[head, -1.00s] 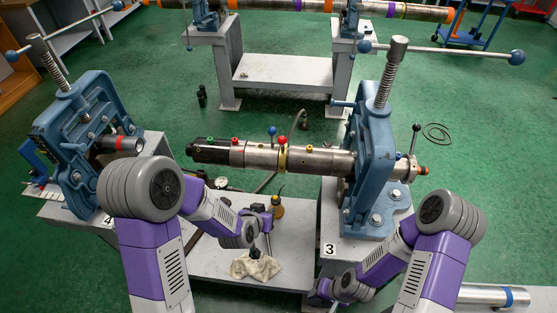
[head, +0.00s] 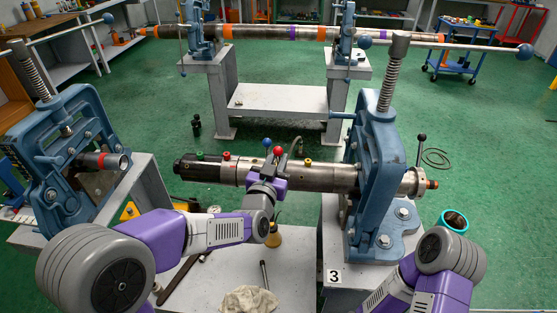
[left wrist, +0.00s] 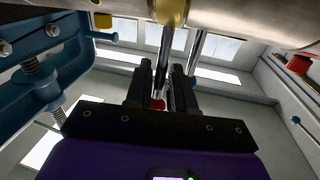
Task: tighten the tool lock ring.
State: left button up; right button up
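The tool (head: 325,176) is a steel cylinder lying level through the blue vise (head: 378,165) marked 3. Its brass-coloured lock ring (left wrist: 172,10) shows at the top of the left wrist view; the head view mostly hides it behind my gripper. A lever (left wrist: 166,50) with a red ball (head: 277,150) comes off the ring. A blue-ball lever (head: 266,142) stands beside it. My left gripper (head: 267,178) is at the near side of the tool. In the left wrist view its fingers (left wrist: 161,85) are close together on both sides of the red-ball lever. My right gripper is out of view.
A second blue vise (head: 65,160) stands at the left. A low shelf (head: 225,265) below the tool holds a rag (head: 248,300) and a bottle (head: 274,236). A long pipe (head: 270,33) lies across the back stands.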

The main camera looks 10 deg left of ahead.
pick_arm(q)
jog(key=shift+w+d, duration=0.1)
jog(key=shift+w, duration=0.6)
grip_shut()
jog(key=shift+w+r+g+p, duration=0.3)
jog(key=shift+w+g+p, duration=0.1)
jog(key=shift+p, duration=0.75)
jog(key=shift+w+f+g+p, duration=0.1)
jog(key=shift+w+g+p, duration=0.15)
jog(key=shift+p, duration=0.3)
jog(key=shift+s, duration=0.1)
